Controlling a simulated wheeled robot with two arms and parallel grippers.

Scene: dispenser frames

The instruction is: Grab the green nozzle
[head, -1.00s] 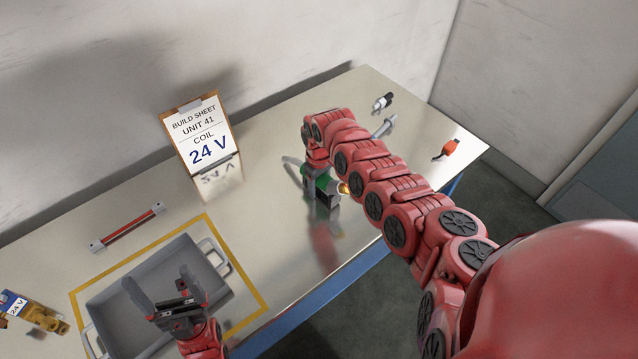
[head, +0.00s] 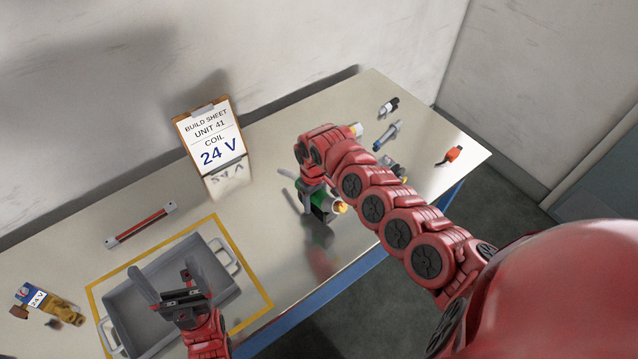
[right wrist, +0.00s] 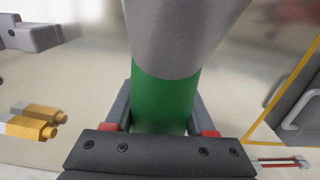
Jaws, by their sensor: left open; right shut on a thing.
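The green nozzle, a grey body with a green band, is in my right gripper. It fills the middle of the right wrist view (right wrist: 163,95), with the dark fingers of my right gripper (right wrist: 163,118) on either side of the green band. In the head view my right gripper (head: 309,193) is over the middle of the table, and green shows beside it, partly hidden by the gripper. I cannot tell whether the nozzle touches the table. My left gripper (head: 170,283) is open and empty over the grey tray.
The grey tray (head: 222,248) lies inside a yellow outline at the front left. A brass part (head: 62,308) labelled 24 V lies far left. Several small parts, including an orange one (head: 451,155), lie right.

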